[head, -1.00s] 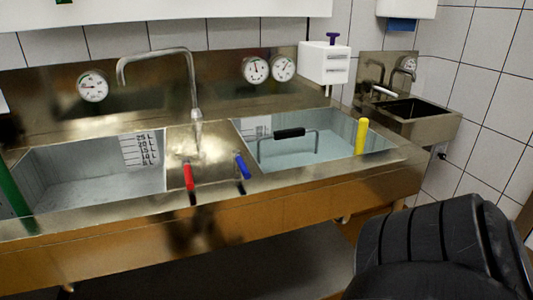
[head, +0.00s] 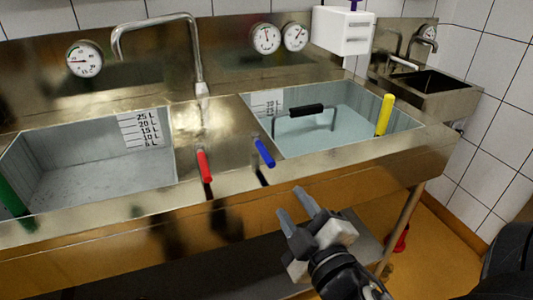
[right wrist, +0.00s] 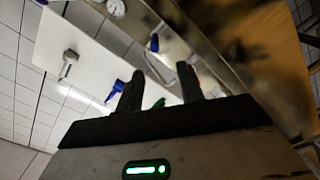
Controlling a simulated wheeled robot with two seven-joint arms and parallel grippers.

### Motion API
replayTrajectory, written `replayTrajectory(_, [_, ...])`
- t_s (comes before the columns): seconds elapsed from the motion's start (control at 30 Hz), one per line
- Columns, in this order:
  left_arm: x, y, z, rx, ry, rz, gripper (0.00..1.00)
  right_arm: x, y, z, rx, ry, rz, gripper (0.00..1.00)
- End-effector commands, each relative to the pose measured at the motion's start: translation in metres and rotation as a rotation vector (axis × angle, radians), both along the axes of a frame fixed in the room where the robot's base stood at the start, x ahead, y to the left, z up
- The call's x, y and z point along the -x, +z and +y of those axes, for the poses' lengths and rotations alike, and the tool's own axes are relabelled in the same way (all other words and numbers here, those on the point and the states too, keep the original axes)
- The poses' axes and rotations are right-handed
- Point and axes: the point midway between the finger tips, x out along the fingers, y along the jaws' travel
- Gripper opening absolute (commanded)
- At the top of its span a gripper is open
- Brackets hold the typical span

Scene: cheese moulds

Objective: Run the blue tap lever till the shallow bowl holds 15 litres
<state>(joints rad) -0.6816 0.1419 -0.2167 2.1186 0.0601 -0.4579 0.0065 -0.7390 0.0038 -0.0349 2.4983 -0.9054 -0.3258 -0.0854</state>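The blue tap lever (head: 264,153) stands on the sink front between the two bowls, right of the red lever (head: 204,166). The left bowl (head: 20,150) has a litre scale (head: 140,129) from 5 to 25 L on its back wall; I cannot tell if its grey bottom is wet. The right bowl (head: 345,143) holds pale blue water and a black-handled frame (head: 299,111). My right gripper (head: 292,206) is open and empty, below and right of the blue lever, apart from it. Its two fingers also show apart in the right wrist view (right wrist: 158,82). My left gripper is not in view.
A green rod (head: 12,197) stands in the left bowl, a yellow one (head: 384,115) in the right. Dial gauges (head: 84,59) line the back panel. The sink's front edge lies close to my right gripper.

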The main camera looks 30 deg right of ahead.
Motion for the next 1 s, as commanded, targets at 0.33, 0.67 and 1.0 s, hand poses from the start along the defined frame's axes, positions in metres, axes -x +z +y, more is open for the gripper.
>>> replayTrajectory(0.33, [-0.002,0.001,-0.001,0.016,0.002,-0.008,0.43,-0.036,0.011,-0.011,0.045,-0.007,-0.019,0.38])
replayTrajectory(0.67, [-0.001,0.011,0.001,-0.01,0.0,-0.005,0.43,-0.106,0.011,-0.028,0.041,-0.01,-0.017,0.38])
replayTrajectory(1.0, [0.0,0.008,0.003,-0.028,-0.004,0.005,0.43,-0.15,0.008,-0.039,0.038,-0.009,-0.014,0.38])
